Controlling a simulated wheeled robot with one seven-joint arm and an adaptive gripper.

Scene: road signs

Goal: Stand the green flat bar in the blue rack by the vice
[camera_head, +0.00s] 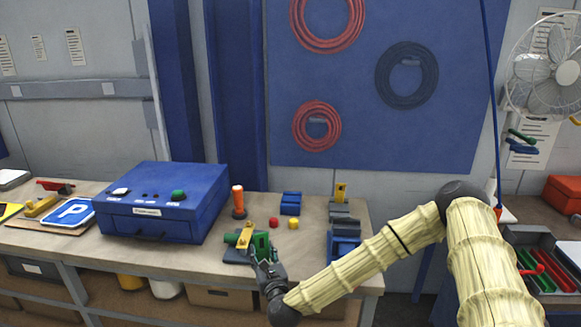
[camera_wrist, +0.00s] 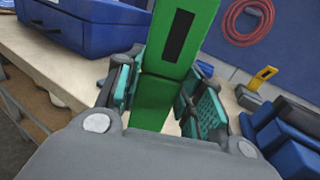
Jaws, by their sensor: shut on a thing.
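The green flat bar (camera_wrist: 160,95) stands lengthwise between my gripper's fingers in the wrist view, with a black stripe on its face. My gripper (camera_head: 264,256) is shut on it above the front of the workbench; the bar (camera_head: 261,241) shows small there. A blue rack (camera_head: 345,246) sits at the bench's right end, to the right of my gripper and apart from it. It also shows at the right of the wrist view (camera_wrist: 287,140). The grey vice with a yellow part (camera_head: 341,210) appears just behind the rack.
A blue control box (camera_head: 162,203) stands left on the workbench (camera_head: 185,258). A smaller blue block (camera_head: 290,203), an orange-handled tool (camera_head: 238,202), a red knob (camera_head: 273,223) and a yellow knob (camera_head: 293,223) stand behind my gripper. A green and yellow item (camera_head: 232,239) is beside it.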

